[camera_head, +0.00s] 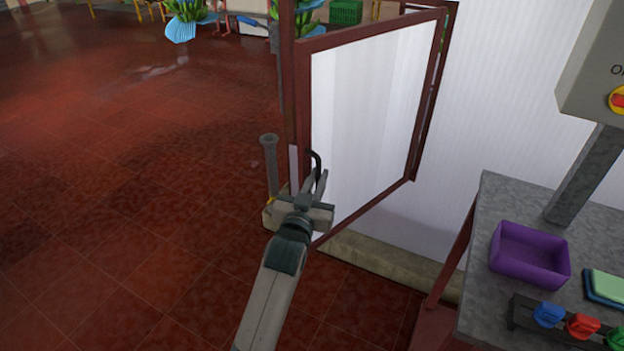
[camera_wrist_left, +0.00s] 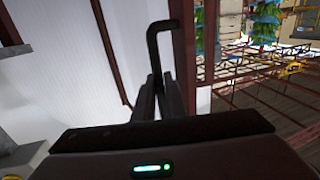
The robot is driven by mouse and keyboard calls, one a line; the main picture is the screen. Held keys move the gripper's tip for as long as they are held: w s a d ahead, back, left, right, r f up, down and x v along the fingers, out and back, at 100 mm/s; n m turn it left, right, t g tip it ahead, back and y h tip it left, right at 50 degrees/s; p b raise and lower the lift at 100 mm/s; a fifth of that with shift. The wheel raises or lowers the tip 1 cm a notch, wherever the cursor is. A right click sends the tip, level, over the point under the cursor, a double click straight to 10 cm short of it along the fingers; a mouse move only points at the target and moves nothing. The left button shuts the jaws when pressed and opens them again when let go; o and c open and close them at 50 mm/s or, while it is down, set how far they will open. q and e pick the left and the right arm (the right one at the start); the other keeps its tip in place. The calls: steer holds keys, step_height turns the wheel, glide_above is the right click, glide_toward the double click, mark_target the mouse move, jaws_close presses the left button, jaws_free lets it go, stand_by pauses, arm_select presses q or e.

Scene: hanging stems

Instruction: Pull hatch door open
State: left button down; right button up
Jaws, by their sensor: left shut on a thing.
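The hatch door (camera_head: 365,110) is a white panel in a dark red frame. It stands swung out at an angle from the white wall, hinged on the right. A black bent handle (camera_head: 317,165) sits near its lower left edge. My left gripper (camera_head: 313,188) is shut on the handle. In the left wrist view the handle (camera_wrist_left: 161,45) rises from between the closed fingers (camera_wrist_left: 160,98), beside the white door panel (camera_wrist_left: 75,65). My right gripper is in neither view.
A grey table (camera_head: 490,230) at the right carries a purple bin (camera_head: 530,254) and several coloured clips. A grey post (camera_head: 269,165) stands just left of the door frame. A low kerb (camera_head: 385,259) runs below the wall. The red tiled floor (camera_head: 130,190) at left is largely clear.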

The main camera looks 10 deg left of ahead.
arm_select(q)
steer(key=shift+s+d+r, duration=0.15)
steer(key=shift+d+r, duration=0.05)
steer(key=shift+d, duration=0.1)
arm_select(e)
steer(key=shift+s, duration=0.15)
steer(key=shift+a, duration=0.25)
arm_select(q)
steer(key=c, duration=1.9)
jaws_free()
steer(key=shift+o, duration=0.4)
steer(key=shift+d+f, duration=0.1)
steer(key=shift+s+f, duration=0.1)
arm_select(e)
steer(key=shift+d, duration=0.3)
